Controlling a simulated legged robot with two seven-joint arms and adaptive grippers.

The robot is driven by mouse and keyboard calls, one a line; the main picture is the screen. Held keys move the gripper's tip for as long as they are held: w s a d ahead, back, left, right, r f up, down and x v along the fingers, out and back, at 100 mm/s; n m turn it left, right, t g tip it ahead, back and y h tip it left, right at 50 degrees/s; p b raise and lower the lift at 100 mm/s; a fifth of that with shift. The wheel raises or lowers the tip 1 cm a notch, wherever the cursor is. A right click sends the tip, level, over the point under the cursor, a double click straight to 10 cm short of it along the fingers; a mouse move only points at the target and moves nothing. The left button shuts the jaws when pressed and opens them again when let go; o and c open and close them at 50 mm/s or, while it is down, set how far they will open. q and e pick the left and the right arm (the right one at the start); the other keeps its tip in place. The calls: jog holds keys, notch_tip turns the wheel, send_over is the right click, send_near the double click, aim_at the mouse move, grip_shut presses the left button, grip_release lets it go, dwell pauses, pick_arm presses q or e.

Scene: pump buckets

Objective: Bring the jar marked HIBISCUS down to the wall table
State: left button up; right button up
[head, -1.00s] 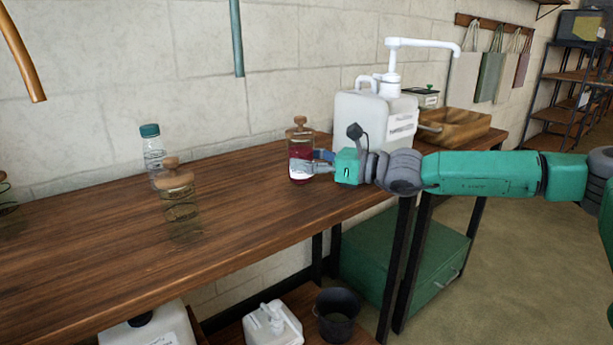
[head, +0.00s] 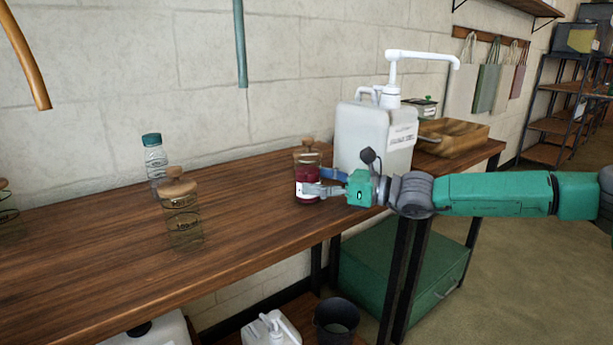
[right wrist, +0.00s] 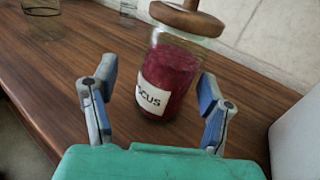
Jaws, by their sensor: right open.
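The jar marked HIBISCUS (head: 307,173) is glass with dark red contents, a wooden lid and a white label. It stands upright on the wooden wall table (head: 110,250). In the right wrist view the jar (right wrist: 170,75) stands just beyond and between the fingers, and its label reads "SCUS". My right gripper (head: 325,183) is open, its fingers reaching the jar from the right. In the right wrist view the gripper (right wrist: 155,100) shows gaps on both sides of the jar. My left gripper is not in view.
A white pump jug (head: 372,140) stands close behind my right gripper. A wooden-lidded glass jar (head: 182,215) and a teal-capped bottle (head: 155,160) stand to the left. A wooden tray (head: 455,138) is at the far right. The tabletop between the jars is clear.

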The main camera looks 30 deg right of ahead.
jog(key=p+v, duration=0.2)
jog(key=v, duration=0.2)
jog(key=p+v, duration=0.2)
jog(key=v, duration=0.3)
jog(key=shift+w+d, duration=0.25)
jog(key=shift+d, duration=0.05)
jog(key=shift+s, duration=0.3)
jog(key=shift+s+d+f, duration=0.15)
jog(key=shift+s+d, duration=0.05)
jog(key=shift+d, duration=0.1)
jog(key=shift+a, duration=0.1)
